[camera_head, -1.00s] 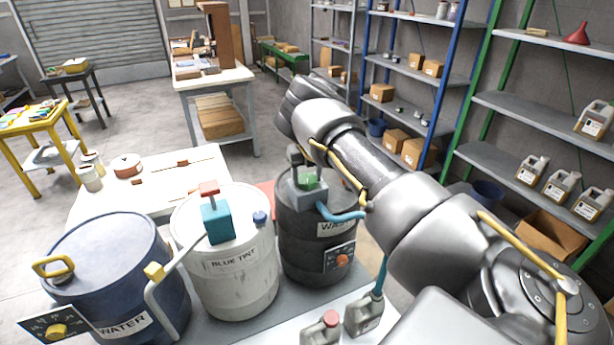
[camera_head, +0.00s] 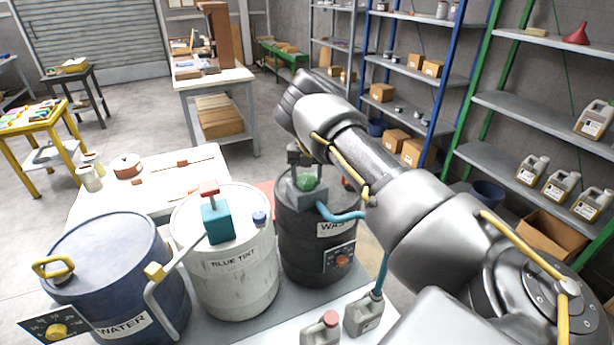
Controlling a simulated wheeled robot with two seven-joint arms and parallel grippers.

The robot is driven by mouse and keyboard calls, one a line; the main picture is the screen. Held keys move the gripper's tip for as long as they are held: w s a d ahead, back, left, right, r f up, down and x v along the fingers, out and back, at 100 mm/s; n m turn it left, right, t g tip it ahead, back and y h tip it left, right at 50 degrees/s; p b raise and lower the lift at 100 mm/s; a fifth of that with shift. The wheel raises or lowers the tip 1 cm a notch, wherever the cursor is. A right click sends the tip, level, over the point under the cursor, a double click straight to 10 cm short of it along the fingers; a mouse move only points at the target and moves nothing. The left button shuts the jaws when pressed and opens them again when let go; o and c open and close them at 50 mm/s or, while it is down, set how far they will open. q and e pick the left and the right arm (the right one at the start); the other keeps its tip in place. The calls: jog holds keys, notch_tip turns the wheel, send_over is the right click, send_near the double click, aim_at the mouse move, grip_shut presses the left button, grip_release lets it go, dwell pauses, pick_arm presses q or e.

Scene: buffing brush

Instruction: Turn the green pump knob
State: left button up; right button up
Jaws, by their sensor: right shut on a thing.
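The green pump knob (camera_head: 308,181) sits on the grey pump head on top of the dark waste barrel (camera_head: 305,255). My right arm reaches in from the lower right over that barrel. My right gripper (camera_head: 305,168) points down at the knob and is shut on it; the fingers are small and partly hidden by my forearm. A blue hose (camera_head: 341,215) leaves the pump at its right side. My left gripper is out of view.
The white blue-tint barrel (camera_head: 235,275) with a teal pump (camera_head: 215,222) and the blue water barrel (camera_head: 110,270) stand to the left. Two small jugs (camera_head: 364,315) stand in front. A white table (camera_head: 150,200) is behind the barrels; shelves line the right.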

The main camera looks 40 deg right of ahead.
aim_at(307, 178)
jog(key=shift+d, duration=0.1)
jog(key=o, duration=1)
jog(key=shift+c, duration=0.2)
jog(key=shift+r, duration=0.3)
notch_tip(307, 178, up, 10)
jog(key=b, duration=0.2)
jog(key=shift+r, duration=0.15)
jog(key=shift+s, duration=0.1)
